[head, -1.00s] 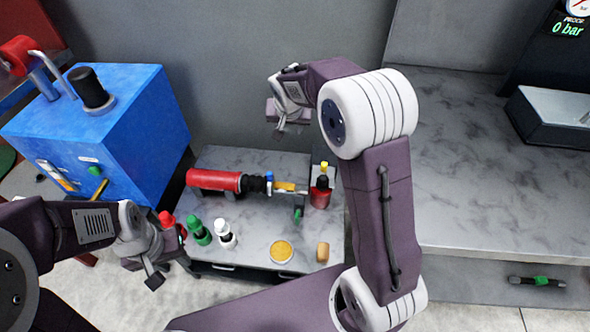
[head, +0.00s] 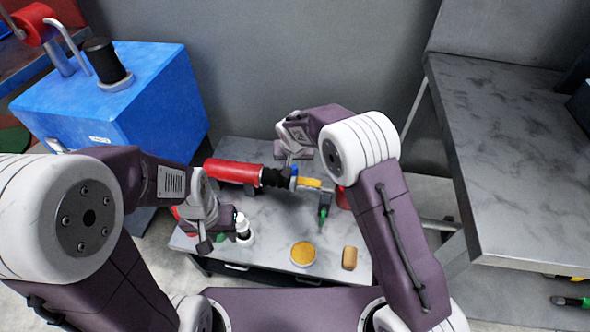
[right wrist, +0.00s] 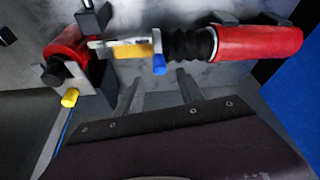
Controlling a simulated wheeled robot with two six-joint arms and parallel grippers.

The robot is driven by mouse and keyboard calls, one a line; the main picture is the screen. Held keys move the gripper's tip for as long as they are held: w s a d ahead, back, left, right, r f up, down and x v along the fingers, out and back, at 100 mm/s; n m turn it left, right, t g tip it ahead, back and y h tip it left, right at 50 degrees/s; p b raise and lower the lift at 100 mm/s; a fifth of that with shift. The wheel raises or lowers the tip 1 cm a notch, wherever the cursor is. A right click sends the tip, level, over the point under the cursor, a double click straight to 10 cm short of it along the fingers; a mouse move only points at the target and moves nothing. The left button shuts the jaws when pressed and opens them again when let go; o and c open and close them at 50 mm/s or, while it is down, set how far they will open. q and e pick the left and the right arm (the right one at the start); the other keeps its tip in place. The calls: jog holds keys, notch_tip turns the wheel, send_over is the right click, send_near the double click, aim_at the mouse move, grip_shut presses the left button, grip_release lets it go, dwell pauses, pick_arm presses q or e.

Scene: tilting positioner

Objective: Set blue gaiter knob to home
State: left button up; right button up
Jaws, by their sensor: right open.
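The blue gaiter knob (head: 294,170) sits beside the black bellows gaiter (head: 273,178), at the right end of the red cylinder (head: 233,172). In the right wrist view the blue knob (right wrist: 159,65) hangs below the gaiter's collar, next to a yellow part (right wrist: 128,68). My right gripper (head: 292,158) is open above the knob. Its two grey fingers (right wrist: 160,80) point towards the knob, which shows between and just beyond their tips; I see no contact. My left gripper (head: 220,240) is over the table's left part, close to a white bottle (head: 244,229); its opening is unclear.
A yellow-topped round dish (head: 302,253) and a tan block (head: 349,258) stand on the marble-look table (head: 275,227). A green-handled lever (head: 323,213) hangs below the yellow part. A blue box (head: 120,95) stands left, a grey bench (head: 510,150) right.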

aim_at(295, 167)
jog(key=b+x, duration=0.1)
jog(key=x, duration=0.6)
jog(key=shift+f+b, duration=0.1)
jog(key=shift+b, duration=0.25)
grip_shut()
jog(key=shift+d, duration=0.1)
dwell(0.8)
